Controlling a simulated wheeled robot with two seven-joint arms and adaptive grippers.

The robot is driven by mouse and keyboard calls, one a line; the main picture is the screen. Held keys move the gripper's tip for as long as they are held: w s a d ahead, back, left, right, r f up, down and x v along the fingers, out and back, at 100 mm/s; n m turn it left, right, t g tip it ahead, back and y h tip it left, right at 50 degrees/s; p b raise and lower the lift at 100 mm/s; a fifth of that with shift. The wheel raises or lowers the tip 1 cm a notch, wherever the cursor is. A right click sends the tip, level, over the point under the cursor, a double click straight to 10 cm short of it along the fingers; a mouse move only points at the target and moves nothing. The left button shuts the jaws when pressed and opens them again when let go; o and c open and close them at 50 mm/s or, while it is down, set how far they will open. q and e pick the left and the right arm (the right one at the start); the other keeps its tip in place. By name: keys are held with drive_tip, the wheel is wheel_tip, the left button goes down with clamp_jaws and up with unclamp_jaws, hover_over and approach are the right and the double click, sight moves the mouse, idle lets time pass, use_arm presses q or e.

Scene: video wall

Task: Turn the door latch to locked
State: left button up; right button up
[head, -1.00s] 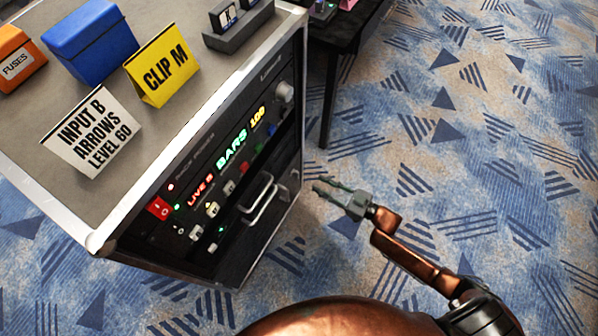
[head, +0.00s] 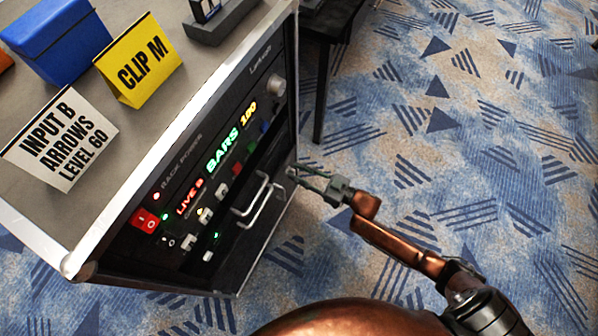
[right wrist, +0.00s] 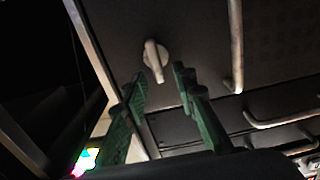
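The door latch (right wrist: 155,60) is a small pale lever on a round base, set on the dark door of the rack cabinet (head: 220,255). In the right wrist view it sits just beyond the gap between my fingertips. My right gripper (right wrist: 158,84) is open, its green-grey fingers on either side of the line to the latch and apart from it. In the head view the right gripper (head: 300,172) is at the cabinet's right front edge, where its fingertips make the latch hard to see. My left gripper is not in view.
Metal handles (head: 262,205) stick out of the front, left of my right gripper. Signs, including a yellow card (head: 140,66), and a blue box (head: 58,38) stand on top. A black table (head: 325,70) is behind. Carpet to the right is clear.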

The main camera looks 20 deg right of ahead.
clamp_jaws()
